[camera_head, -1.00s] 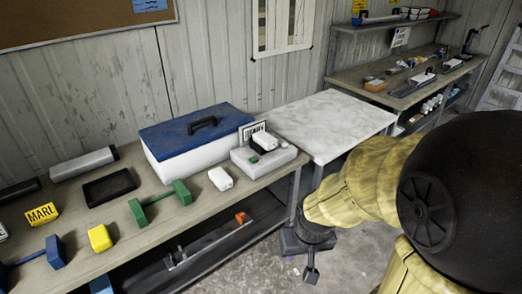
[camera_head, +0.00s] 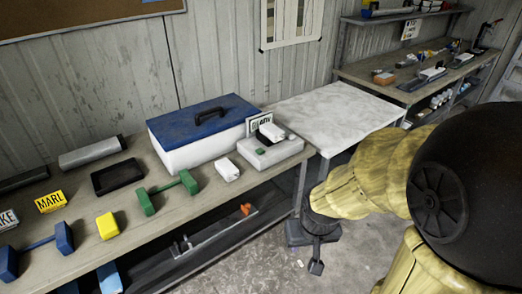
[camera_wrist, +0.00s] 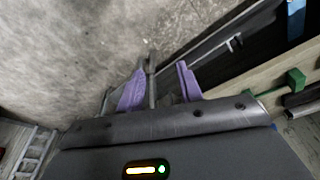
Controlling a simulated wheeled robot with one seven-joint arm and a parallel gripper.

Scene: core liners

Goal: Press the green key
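The green key (camera_head: 260,151) is a small green block on the front left of a pale grey box (camera_head: 284,155) at the right end of the workbench. A white block with a dark part and a sign stand at that box's back. My gripper (camera_head: 316,267) hangs low in front of the bench's right end, apart from the box and over the floor. In the wrist view my gripper (camera_wrist: 160,84) shows two purple fingers spread apart with nothing held between them. The key cannot be made out in the wrist view.
A blue-lidded white case (camera_head: 200,133) stands left of the grey box. A white block (camera_head: 224,170), a green dumbbell-shaped piece (camera_head: 168,193) and a yellow block (camera_head: 107,226) lie along the bench (camera_head: 190,224). A white-topped table (camera_head: 345,115) stands right. Concrete floor is open in front.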

